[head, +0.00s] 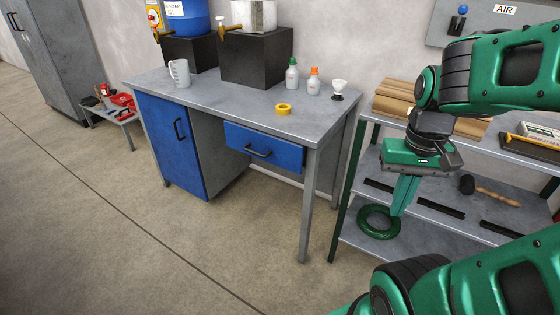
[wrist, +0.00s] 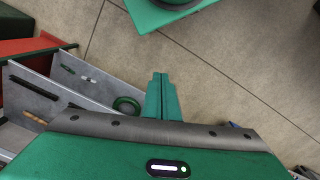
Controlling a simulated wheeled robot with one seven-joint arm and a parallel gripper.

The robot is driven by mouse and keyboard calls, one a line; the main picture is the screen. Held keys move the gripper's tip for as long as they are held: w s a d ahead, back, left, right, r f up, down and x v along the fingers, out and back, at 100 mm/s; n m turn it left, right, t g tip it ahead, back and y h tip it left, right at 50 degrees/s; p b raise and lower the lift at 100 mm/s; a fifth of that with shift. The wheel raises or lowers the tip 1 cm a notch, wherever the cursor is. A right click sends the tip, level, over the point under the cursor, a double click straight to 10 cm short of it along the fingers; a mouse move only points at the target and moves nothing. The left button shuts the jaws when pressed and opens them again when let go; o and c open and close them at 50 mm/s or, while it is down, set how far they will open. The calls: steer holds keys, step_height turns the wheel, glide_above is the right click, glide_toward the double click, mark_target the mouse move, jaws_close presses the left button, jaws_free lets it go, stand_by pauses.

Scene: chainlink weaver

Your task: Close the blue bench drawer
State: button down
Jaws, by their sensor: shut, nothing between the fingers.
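The blue bench drawer (head: 264,146) is in the right part of the grey workbench (head: 225,104), below its top, with a black bar handle on its front. In the head view its front appears to stand a little out from under the top; how far is hard to tell. My gripper (head: 400,212) is to the right of the bench, in front of the shelf rack, pointing down with its green fingers together and empty. It is well apart from the drawer. In the wrist view the shut fingers (wrist: 160,78) point out over the floor.
A blue cupboard door (head: 172,143) is in the bench's left part. A yellow tape roll (head: 283,109), bottles and a jug (head: 180,73) stand on top. The shelf rack (head: 430,205) holds a green ring (head: 379,221) and a mallet (head: 490,190). Floor in front of the bench is clear.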

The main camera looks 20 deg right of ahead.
mark_target(280, 155)
steer(key=w+d+f+n+g+h, duration=0.1)
steer(key=w+f+n+h, duration=0.5)
steer(key=w, duration=0.7)
steer(key=w+d+f+n+h, duration=0.15)
steer(key=w+f+n, duration=0.45)
steer(key=w, duration=0.7)
steer(key=w+a+f+n+t+h, duration=0.4)
steer(key=w+a+f+n+t, duration=0.15)
steer(key=w+a+n, duration=0.4)
steer(key=w+a+f+n+t+h, duration=0.35)
steer(key=w+a+n+t, duration=0.25)
steer(key=a+n, duration=0.55)
steer(key=shift+m, duration=0.7)
steer(key=x, duration=0.8)
steer(key=w+x, duration=0.1)
steer(key=x, duration=0.3)
steer(key=shift+w+f, duration=0.25)
steer(key=shift+w, duration=0.05)
